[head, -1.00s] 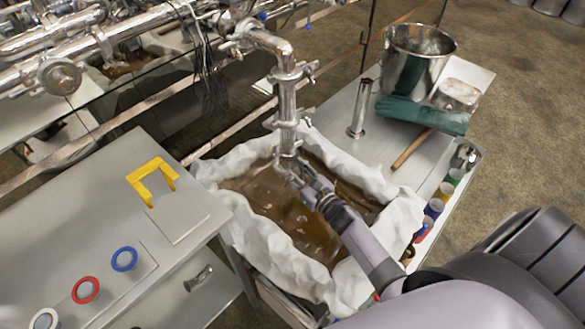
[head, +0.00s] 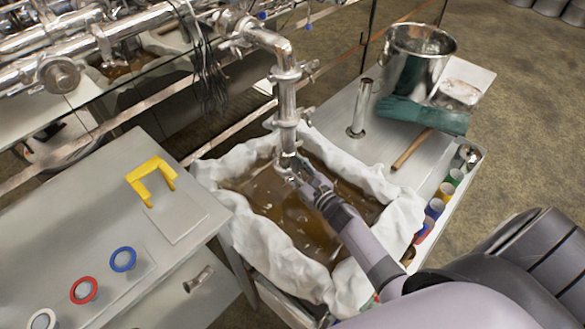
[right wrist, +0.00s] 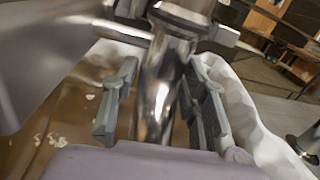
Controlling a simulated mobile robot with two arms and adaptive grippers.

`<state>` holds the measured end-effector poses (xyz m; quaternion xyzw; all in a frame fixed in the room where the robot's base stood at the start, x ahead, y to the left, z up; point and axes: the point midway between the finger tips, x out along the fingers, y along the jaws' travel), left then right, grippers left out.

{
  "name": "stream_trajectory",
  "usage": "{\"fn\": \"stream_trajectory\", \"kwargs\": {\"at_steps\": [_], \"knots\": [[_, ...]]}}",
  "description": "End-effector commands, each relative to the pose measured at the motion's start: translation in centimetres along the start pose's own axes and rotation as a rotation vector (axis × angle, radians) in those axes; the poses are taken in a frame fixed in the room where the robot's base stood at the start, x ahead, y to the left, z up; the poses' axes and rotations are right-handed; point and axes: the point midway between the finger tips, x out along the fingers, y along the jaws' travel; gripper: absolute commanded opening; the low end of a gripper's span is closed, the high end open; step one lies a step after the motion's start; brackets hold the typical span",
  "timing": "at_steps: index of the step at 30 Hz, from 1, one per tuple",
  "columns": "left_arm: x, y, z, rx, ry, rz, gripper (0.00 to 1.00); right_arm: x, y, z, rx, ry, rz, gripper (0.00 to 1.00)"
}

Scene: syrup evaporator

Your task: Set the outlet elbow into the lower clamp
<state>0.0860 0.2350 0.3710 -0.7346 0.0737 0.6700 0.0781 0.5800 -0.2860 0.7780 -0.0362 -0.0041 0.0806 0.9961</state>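The vertical steel outlet pipe (head: 287,98) hangs over the cloth-lined pan. The lower clamp (head: 288,123), with a side nut, is near its bottom end. A short shiny piece, seemingly the outlet elbow (head: 288,156), sits directly below that clamp; whether it is fully seated is unclear. My right gripper (head: 294,172) is at this piece, coming from the lower right. In the right wrist view its two grey fingers (right wrist: 160,100) stand either side of the shiny tube (right wrist: 156,108); whether they press on it cannot be told. My left gripper is not visible.
The pan (head: 262,245) of brown liquid has a lumpy white cloth rim. The left table (head: 60,215) carries a yellow U-shaped piece (head: 151,177) and coloured rings (head: 123,259). The right table (head: 375,140) has a steel pot (head: 417,60), an upright tube (head: 360,108) and green gloves (head: 425,115).

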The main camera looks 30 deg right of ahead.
Motion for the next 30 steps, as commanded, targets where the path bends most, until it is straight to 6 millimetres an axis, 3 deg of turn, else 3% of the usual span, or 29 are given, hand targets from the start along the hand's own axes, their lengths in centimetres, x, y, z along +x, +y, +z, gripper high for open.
{"fn": "stream_trajectory", "kwargs": {"at_steps": [12,22,26,30], "knots": [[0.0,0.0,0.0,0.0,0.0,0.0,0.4,0.0,0.0,-0.1,0.0,0.002,0.0,0.63],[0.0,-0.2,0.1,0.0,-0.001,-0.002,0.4,-0.4,0.0,-0.2,0.0,0.004,0.0,0.63],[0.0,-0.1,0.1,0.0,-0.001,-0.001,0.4,-1.9,0.1,-0.3,0.0,0.005,0.0,0.63],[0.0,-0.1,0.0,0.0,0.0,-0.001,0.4,-4.9,0.1,-0.3,0.0,0.007,-0.001,0.63]]}}
